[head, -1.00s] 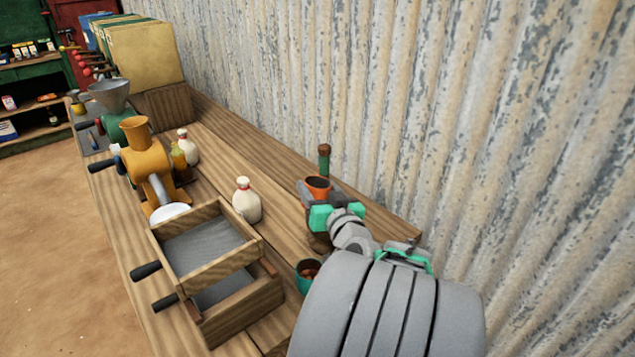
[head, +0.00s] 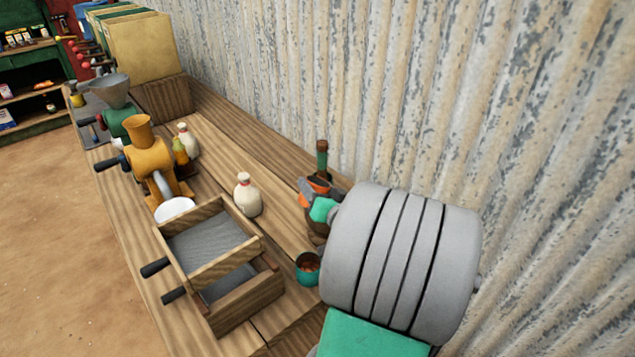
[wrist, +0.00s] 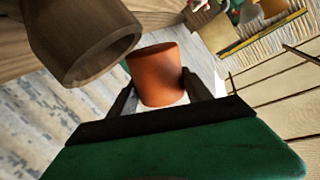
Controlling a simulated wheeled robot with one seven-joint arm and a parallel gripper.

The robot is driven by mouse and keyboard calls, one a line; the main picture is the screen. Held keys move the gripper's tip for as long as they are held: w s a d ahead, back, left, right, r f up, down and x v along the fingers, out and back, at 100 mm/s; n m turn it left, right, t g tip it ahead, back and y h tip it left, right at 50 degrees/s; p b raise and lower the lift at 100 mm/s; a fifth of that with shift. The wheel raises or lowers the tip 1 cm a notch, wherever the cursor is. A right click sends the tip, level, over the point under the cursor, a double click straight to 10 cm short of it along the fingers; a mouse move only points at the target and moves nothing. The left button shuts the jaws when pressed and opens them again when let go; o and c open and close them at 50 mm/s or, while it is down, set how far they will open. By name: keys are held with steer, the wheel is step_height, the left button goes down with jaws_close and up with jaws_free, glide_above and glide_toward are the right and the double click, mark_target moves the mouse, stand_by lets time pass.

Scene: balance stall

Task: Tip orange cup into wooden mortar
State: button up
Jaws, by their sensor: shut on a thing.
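The orange cup (head: 318,184) is in my gripper (head: 312,190), above the table near the corrugated wall. The cup looks tilted in the head view, and my gripper partly hides it. In the wrist view the cup (wrist: 156,76) sits between the two fingers, which are shut on it. The wooden mortar (head: 318,223) stands just below the cup, partly hidden by my gripper and arm. I cannot see whether anything is pouring.
A green bottle with a brown top (head: 322,158) stands right behind the cup. A teal cup (head: 306,270) with brown contents is in front of the mortar. A white bottle (head: 247,195) and a wooden sieve box (head: 228,290) are to the left. Bare tabletop lies between.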

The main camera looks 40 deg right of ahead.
steer(key=shift+d+m+g+y+p, duration=0.1)
steer(key=shift+m+g+y+p, duration=0.45)
steer(key=shift+m+p, duration=1.8)
steer(key=shift+n+y+p, duration=0.25)
steer(key=shift+n+p, duration=0.5)
steer(key=shift+p, duration=0.25)
steer(key=m+y+p, duration=0.1)
steer(key=p, duration=0.1)
steer(key=d+f+m+y+p, duration=0.1)
steer(key=m+p, duration=0.1)
steer(key=p, duration=0.1)
steer(key=m, duration=0.1)
steer(key=f+m+y+p, duration=0.1)
steer(key=shift+d+f+m+g, duration=0.2)
steer(key=shift+d+m+g, duration=0.1)
steer(key=shift+d, duration=0.1)
steer(key=shift+d+m+y, duration=0.2)
steer(key=shift+m+y, duration=0.2)
steer(key=shift+y, duration=0.1)
steer(key=d+m+y+p, duration=0.2)
steer(key=m, duration=0.1)
steer(key=shift+r, duration=0.2)
steer(key=shift+w, duration=0.1)
